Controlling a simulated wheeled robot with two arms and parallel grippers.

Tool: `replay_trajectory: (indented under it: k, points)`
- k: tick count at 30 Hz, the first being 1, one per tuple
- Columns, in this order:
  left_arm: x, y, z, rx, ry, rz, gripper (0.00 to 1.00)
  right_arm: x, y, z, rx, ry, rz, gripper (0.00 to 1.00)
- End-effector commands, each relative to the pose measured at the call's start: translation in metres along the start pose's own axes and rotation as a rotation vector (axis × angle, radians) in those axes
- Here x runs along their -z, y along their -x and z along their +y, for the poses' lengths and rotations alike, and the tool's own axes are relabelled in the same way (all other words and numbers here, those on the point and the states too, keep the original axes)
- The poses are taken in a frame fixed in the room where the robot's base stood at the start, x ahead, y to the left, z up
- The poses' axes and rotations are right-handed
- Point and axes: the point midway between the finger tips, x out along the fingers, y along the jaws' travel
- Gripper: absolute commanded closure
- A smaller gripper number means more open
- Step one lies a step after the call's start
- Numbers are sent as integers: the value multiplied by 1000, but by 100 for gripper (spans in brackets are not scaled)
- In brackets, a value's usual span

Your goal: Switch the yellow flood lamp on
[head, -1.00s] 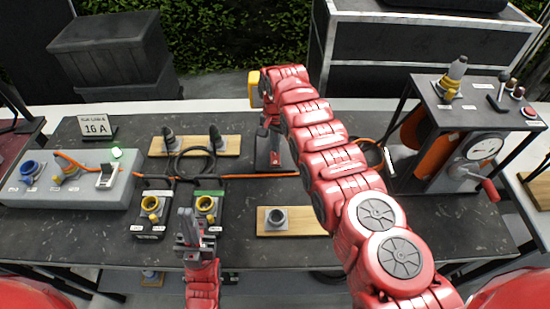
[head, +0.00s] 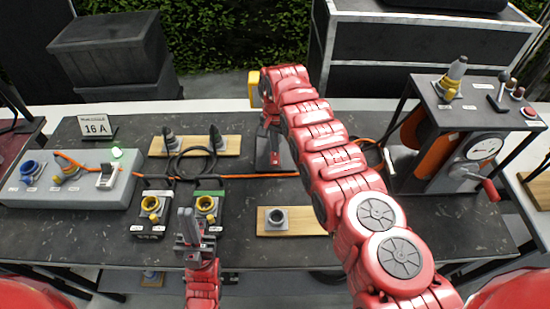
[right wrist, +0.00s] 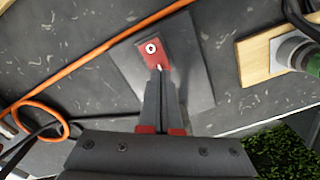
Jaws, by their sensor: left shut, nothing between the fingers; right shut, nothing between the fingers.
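The yellow flood lamp (head: 254,90) shows only as a yellow edge at the back of the bench, mostly hidden behind my right arm. In the right wrist view a dark grey plate (right wrist: 196,88) carries a red plate (right wrist: 150,48) with a round white-and-dark button or screw on it; I cannot tell which. My right gripper (right wrist: 159,70) is shut and empty, its tips at the lower edge of the red plate; contact is unclear. My left gripper (head: 186,222) is shut and empty above the front of the bench, beside the green-labelled yellow socket (head: 206,204).
An orange cable (head: 250,176) runs along the bench, with a coiled black cable (head: 192,164) near it. A grey socket box (head: 125,190) stands left, below a "16 A" sign (head: 95,128). A wooden board with a grey socket (head: 277,218) lies front centre. A cable reel stand (head: 440,125) stands right.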

Motion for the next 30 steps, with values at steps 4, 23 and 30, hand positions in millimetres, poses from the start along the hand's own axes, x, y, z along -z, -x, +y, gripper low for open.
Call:
replay_trajectory:
  k: [4, 23, 30]
  points:
    - [0, 0, 0, 0, 0, 0, 100, 0, 0, 0, 0, 0, 0, 100]
    - [-1, 8, 0, 0, 0, 0, 100, 0, -9, 0, 0, 0, 0, 100]
    - [-2, 12, 1, 0, 0, 0, 100, 0, -13, 0, 0, 0, 0, 100]
